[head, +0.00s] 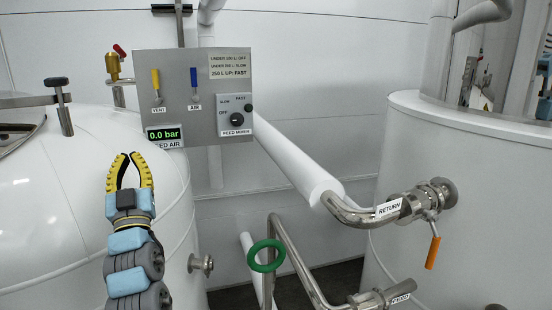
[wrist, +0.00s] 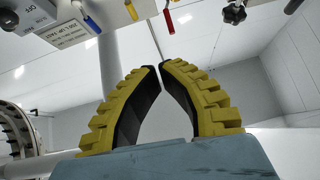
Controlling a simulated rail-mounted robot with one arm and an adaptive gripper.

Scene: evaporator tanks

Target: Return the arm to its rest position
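My gripper (head: 130,157) stands upright in the head view, in front of the white tank (head: 60,200) on the left and below the control panel (head: 195,92). Its yellow, ribbed fingers bow outward and their tips come together, with an empty hollow between them. The wrist view also shows the gripper (wrist: 159,67) with its tips almost meeting and nothing held. My blue and grey arm links run down below it to the picture's lower edge.
The panel carries a yellow vent lever (head: 156,80), a blue air lever (head: 194,78) and a mixer knob (head: 236,119). The display (head: 165,135) reads 0.0 bar. A green ring handle (head: 266,243), a return pipe (head: 360,217) and an orange valve handle (head: 432,252) lie to the right.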

